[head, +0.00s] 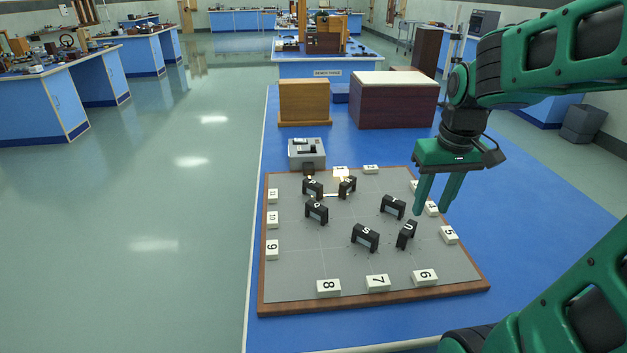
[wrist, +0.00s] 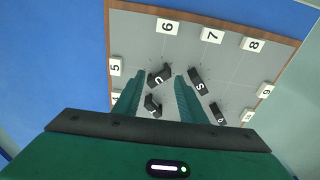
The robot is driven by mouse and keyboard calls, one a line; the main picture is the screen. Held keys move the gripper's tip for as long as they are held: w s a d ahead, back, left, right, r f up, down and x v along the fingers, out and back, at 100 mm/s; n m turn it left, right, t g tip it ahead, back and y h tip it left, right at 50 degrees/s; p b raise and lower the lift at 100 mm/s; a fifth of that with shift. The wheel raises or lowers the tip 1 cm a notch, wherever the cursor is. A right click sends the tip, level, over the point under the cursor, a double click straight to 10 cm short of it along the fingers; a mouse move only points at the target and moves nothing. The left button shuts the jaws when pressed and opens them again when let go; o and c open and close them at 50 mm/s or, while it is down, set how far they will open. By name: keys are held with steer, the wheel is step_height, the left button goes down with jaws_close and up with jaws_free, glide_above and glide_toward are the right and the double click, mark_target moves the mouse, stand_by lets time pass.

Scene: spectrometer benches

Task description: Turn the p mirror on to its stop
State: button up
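Several small black lettered mirrors stand on a grey board (head: 300,280) on the blue bench. At the far edge are a left one (head: 313,190) and a right one (head: 347,187); their letters are too small to read surely, so I cannot tell which is p. Nearer are a left-middle mirror (head: 317,212), a right-middle mirror (head: 393,207), the s mirror (head: 365,238) and the u mirror (head: 407,235). My gripper (head: 432,212) points down over the board's right side, open and empty. In the wrist view its fingers (wrist: 162,75) are apart, with u and s beyond them.
Numbered white blocks, such as 8 (head: 328,288) and 6 (head: 425,277), line the board's edges. A grey box (head: 306,154) stands behind the board. A wooden box (head: 304,102) and a dark red box (head: 394,104) stand farther back. The bench right of the board is clear.

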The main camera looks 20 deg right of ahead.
steer(key=w+a+n+t, duration=0.1)
steer(key=w+a+n, duration=0.15)
steer(key=w, duration=0.55)
steer(key=w+a+n, duration=0.2)
steer(key=w+a, duration=0.1)
steer(key=w, duration=0.5)
steer(key=n+t+y, duration=0.1)
steer(key=n+y, duration=0.2)
steer(key=n, duration=0.1)
glide_toward(313, 182)
steer(key=x, duration=0.8)
steer(key=shift+a+f, duration=0.1)
steer(key=shift+f, duration=0.05)
jaws_close()
